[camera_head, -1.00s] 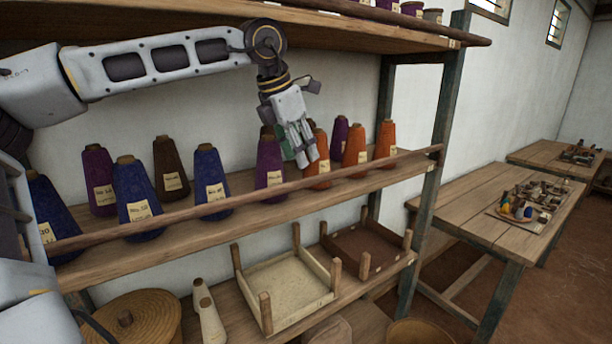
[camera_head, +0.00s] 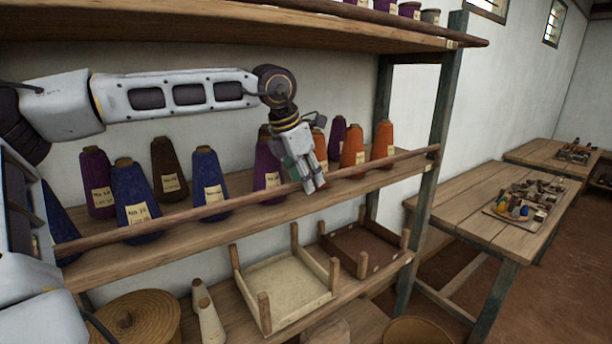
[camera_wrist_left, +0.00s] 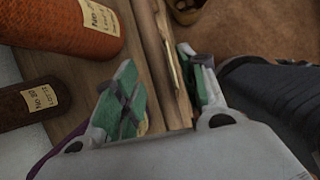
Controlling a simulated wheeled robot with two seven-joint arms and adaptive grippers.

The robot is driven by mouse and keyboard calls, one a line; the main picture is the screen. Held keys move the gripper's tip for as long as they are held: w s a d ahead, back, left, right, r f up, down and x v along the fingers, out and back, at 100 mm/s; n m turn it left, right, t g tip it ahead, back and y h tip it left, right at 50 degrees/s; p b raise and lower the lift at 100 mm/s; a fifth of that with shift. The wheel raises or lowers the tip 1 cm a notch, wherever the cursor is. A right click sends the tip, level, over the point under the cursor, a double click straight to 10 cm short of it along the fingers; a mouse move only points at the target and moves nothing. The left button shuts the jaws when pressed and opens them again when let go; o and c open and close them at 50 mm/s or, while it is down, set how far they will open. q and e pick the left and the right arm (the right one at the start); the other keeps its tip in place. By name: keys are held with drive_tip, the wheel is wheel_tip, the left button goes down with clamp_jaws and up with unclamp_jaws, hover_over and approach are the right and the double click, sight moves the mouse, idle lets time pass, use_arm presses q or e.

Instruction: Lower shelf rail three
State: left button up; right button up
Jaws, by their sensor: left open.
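The brown wooden rail (camera_head: 390,161) runs along the front of the middle shelf, raised above its board. My left gripper (camera_head: 316,187) points down over the rail's right half, just in front of the cones. In the left wrist view its green-padded fingers (camera_wrist_left: 158,80) are apart, with the rail (camera_wrist_left: 172,70) running between them. I cannot tell whether either finger touches it. My right gripper is not in view.
Orange cones (camera_head: 353,150), blue cones (camera_head: 210,185) and other thread cones stand behind the rail, close to my left gripper. The upper shelf (camera_head: 330,31) overhangs my left arm. A pale tray (camera_head: 285,290) sits below. Tables (camera_head: 470,215) stand right.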

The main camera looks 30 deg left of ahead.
use_arm(q)
drive_tip(key=shift+f, duration=0.15)
clamp_jaws()
idle(0.7)
